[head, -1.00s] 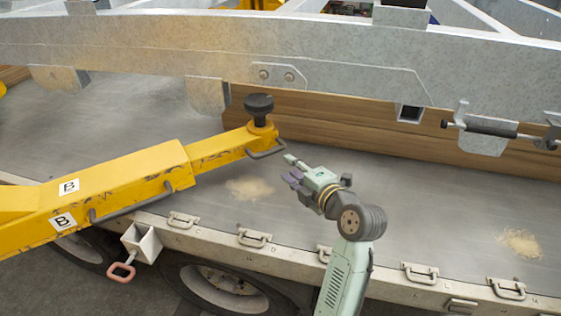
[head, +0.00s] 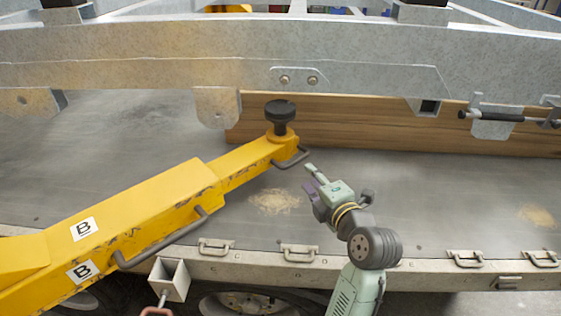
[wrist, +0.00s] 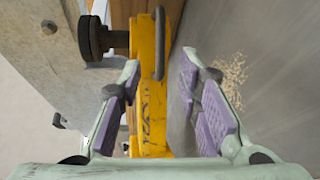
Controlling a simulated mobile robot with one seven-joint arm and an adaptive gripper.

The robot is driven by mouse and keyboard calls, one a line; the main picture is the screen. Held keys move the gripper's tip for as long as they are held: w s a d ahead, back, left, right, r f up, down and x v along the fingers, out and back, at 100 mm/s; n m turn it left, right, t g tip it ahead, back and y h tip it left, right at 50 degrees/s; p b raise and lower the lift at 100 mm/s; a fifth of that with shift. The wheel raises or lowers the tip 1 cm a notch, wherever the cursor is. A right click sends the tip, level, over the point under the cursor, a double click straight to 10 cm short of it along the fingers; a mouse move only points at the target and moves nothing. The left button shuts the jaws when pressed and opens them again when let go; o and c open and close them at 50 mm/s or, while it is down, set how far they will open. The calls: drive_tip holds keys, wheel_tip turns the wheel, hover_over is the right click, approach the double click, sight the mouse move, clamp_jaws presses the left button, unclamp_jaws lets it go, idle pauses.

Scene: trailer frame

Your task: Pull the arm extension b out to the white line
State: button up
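The yellow arm extension b (head: 238,165) slides out of a larger yellow beam (head: 130,215) marked with B labels. A black round knob (head: 280,112) stands on its end, and a dark bar handle (head: 291,157) is fixed at its tip. My gripper (head: 312,180) is just right of this handle in the head view, apart from it. In the wrist view my gripper (wrist: 160,100) is open, with purple pads on both sides. The extension (wrist: 150,90) and its handle (wrist: 160,45) appear beyond and between the fingers. I cannot make out a white line.
A galvanised steel frame (head: 180,60) crosses above the deck. A wooden board (head: 380,123) stands behind. Sawdust patches (head: 274,201) lie on the grey deck (head: 420,200), which is largely clear to the right. Metal latches (head: 299,252) line the front edge.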

sight(297, 161)
drive_tip(key=p+x, duration=0.3)
drive_tip(key=x, duration=0.7)
drive_tip(key=shift+w+a+f, duration=0.1)
drive_tip(key=shift+w, duration=0.25)
clamp_jaws()
idle(0.5)
